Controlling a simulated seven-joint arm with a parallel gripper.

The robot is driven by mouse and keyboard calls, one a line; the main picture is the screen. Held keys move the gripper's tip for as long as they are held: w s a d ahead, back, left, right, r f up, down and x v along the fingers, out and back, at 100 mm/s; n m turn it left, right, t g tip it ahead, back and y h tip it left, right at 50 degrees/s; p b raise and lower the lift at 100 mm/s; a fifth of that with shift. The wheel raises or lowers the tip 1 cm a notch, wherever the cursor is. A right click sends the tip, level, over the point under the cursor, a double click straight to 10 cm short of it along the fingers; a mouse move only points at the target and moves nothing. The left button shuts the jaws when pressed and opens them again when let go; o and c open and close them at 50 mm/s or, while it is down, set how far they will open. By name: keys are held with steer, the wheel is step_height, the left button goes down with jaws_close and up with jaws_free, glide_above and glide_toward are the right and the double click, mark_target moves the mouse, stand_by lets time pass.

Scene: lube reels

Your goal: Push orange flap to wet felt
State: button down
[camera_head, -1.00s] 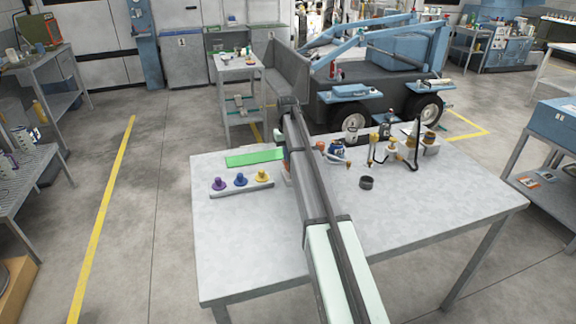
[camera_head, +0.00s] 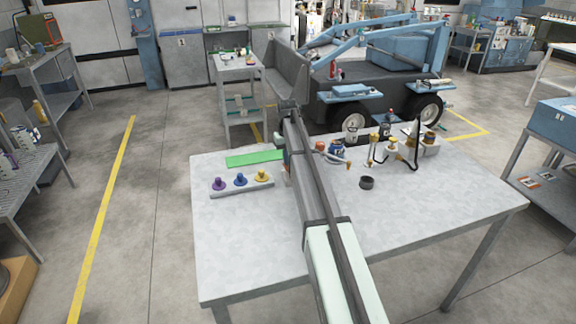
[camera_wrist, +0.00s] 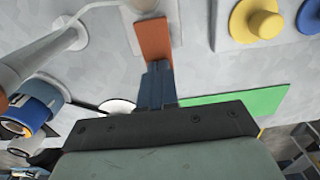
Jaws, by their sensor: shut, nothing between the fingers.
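The orange flap (camera_wrist: 154,38) is a flat, narrow plate at top centre in the wrist view, on a pale base. My gripper (camera_wrist: 157,66) is shut and empty, its narrow blue-grey fingertips at the flap's lower end. They overlap it in the picture; I cannot tell whether they touch. In the head view my arm hides the flap and the fingertips. I cannot make out the felt in either view.
A green strip (camera_head: 255,159) lies left of my arm on the table (camera_head: 250,240), behind purple (camera_head: 218,183), blue (camera_head: 240,180) and yellow (camera_head: 262,175) knobs. A dark cup (camera_head: 367,183) and several bottles stand to the right. The table front is clear.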

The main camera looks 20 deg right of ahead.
step_height(320, 180, up, 7)
stand_by(0.9)
stand_by(1.2)
